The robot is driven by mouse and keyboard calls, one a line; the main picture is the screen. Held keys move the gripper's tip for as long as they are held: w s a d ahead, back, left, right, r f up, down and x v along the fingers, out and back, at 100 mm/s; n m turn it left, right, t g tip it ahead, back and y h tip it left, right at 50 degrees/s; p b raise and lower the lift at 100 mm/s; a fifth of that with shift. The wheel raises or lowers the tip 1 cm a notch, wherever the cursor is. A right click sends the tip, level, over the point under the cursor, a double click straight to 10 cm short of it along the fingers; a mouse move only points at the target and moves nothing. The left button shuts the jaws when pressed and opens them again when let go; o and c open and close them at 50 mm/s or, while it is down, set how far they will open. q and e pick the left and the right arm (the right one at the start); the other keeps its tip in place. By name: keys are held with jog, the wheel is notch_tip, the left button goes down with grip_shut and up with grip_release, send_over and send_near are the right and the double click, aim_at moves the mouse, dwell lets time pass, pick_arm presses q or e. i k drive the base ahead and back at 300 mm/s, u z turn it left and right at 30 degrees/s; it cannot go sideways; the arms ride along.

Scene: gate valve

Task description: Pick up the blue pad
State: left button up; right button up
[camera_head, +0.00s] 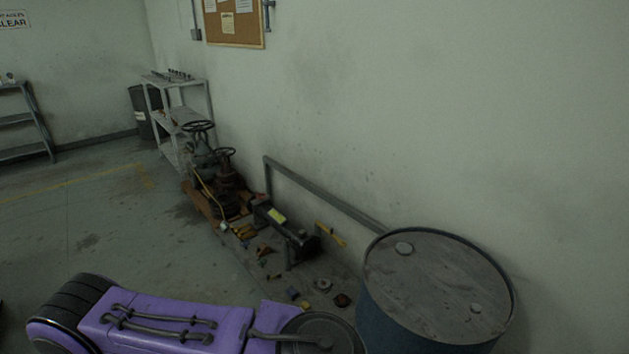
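I cannot make out a blue pad anywhere in the head view. Gate valves with round handwheels (200,127) stand by the wall at the centre left, on an orange-brown base (203,201). Neither of my grippers is in view. A purple part of my own body with dark cables fills the lower left and hides the floor there.
A blue drum (437,282) stands at the lower right against the wall. A metal rail (325,193) runs along the wall to it. Small tools and parts (323,284) litter the floor between drum and valves. A shelf rack (178,113) stands farther back.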

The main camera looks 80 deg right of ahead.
aim_at(291, 292)
jog(key=z, duration=2.9)
